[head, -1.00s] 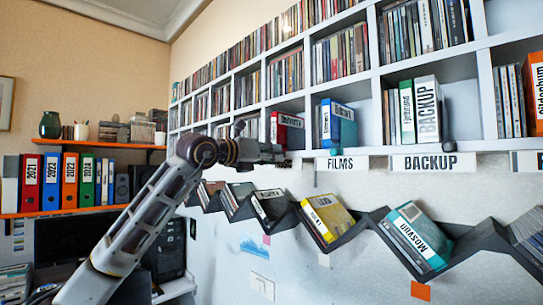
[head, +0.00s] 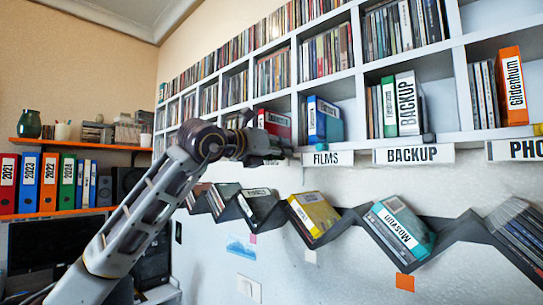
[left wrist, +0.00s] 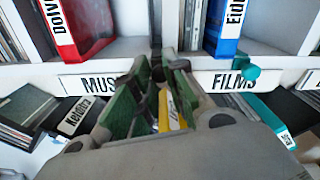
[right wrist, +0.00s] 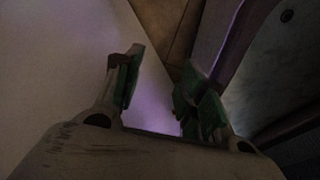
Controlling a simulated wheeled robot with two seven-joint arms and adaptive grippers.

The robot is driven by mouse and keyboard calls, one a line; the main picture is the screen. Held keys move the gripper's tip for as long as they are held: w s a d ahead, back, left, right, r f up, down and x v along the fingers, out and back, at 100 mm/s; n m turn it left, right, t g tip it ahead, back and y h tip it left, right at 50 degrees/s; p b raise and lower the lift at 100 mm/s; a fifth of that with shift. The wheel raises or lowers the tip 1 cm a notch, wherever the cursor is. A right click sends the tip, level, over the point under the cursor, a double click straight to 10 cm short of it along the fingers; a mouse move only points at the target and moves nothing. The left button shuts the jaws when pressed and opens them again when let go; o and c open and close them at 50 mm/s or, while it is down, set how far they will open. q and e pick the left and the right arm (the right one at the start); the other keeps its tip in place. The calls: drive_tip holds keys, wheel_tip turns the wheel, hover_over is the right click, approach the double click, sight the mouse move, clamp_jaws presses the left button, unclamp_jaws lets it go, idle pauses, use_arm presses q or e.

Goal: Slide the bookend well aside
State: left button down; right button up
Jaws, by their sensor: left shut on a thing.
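My left gripper (head: 280,152) is at the shelf lip, left of the FILMS label (head: 327,158). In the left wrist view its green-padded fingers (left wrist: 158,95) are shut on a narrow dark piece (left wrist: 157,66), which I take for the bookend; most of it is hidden. It stands in front of the divider between the MUS… and FILMS compartments. A red case (left wrist: 70,25) stands to its left and a blue case (left wrist: 225,25) to its right. My right gripper (right wrist: 158,85) is open and empty in the dim right wrist view.
A teal knob (left wrist: 250,72) sits at the lip by the FILMS label. A dark knob (head: 429,138) is above the BACKUP label (head: 413,156). A zigzag rack (head: 350,216) of tilted cases runs below. Orange shelves (head: 75,145) with binders are at left.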

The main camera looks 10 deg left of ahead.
use_arm(q)
drive_tip(key=shift+s+r, duration=0.1)
drive_tip(key=shift+r, duration=0.1)
drive_tip(key=c, duration=1.8)
unclamp_jaws()
drive_tip(key=o, duration=0.4)
drive_tip(key=shift+o, duration=0.2)
drive_tip(key=shift+f, duration=0.1)
drive_tip(key=v, duration=1.2)
drive_tip(key=shift+d, duration=0.1)
